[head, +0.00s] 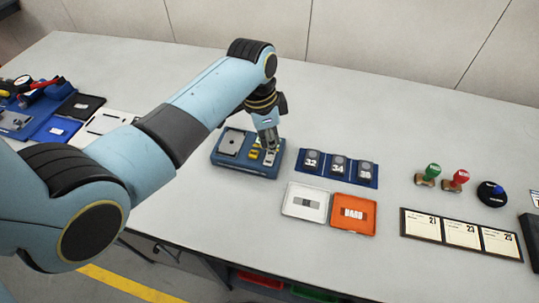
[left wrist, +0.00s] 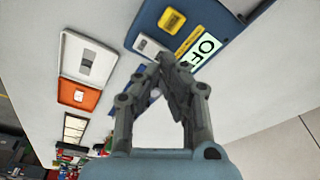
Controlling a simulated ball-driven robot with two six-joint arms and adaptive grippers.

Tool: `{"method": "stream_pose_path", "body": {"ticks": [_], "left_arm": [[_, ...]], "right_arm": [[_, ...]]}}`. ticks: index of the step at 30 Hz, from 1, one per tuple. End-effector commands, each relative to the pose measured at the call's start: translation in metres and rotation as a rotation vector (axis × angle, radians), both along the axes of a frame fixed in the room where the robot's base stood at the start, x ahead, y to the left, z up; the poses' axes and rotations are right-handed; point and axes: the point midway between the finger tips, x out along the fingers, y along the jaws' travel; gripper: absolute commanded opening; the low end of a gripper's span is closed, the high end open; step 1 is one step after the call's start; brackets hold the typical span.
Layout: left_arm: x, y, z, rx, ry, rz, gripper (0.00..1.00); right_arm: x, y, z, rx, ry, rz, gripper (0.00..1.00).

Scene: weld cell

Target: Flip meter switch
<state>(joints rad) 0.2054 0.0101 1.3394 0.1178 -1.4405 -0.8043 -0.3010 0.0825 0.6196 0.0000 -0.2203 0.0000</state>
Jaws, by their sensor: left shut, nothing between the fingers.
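The blue meter box (head: 243,169) sits on the bench in the middle of the head view, with a grey plate on its left and small yellow parts on its right. In the left wrist view the meter (left wrist: 147,22) shows a yellow square, a yellow label and a pale display (left wrist: 207,46) reading "OF", the rest cut off. A small pale plate (left wrist: 148,47) lies beside the label; I cannot tell the switch's position. My left gripper (head: 269,148) is shut and empty, over the meter's right part. It hides some of the face; contact is unclear. My right gripper is out of view.
A blue tray (head: 340,182) with numbered dark blocks stands right of the meter. White (head: 303,203) and orange (head: 354,214) cases lie in front. Stamps (head: 428,174) and a card rack (head: 461,235) are further right. The bench behind the meter is clear.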

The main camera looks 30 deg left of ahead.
Motion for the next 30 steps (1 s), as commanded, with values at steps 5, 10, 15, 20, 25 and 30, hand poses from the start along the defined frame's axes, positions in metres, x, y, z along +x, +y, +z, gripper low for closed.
{"method": "stream_pose_path", "body": {"ticks": [5, 10, 15, 20, 25, 30], "left_arm": [[0.000, 0.000, 0.000, 0.000, 0.000, 0.000, 0.00], [0.000, 0.000, -0.002, 0.000, 0.000, 0.000, 0.00], [0.000, 0.000, -0.005, 0.000, 0.000, 0.000, 0.00], [0.000, 0.000, -0.008, 0.000, 0.000, 0.000, 0.00], [0.000, 0.000, -0.010, 0.000, 0.000, 0.000, 0.00], [0.000, 0.000, -0.013, 0.000, 0.000, 0.000, 0.00]], "right_arm": [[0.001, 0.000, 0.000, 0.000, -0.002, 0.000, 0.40], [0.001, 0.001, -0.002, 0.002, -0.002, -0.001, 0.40], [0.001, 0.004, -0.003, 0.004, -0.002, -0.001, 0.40], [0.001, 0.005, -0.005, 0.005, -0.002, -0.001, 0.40], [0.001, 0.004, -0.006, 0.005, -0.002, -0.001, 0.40], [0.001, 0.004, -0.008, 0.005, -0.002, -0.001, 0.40]]}}
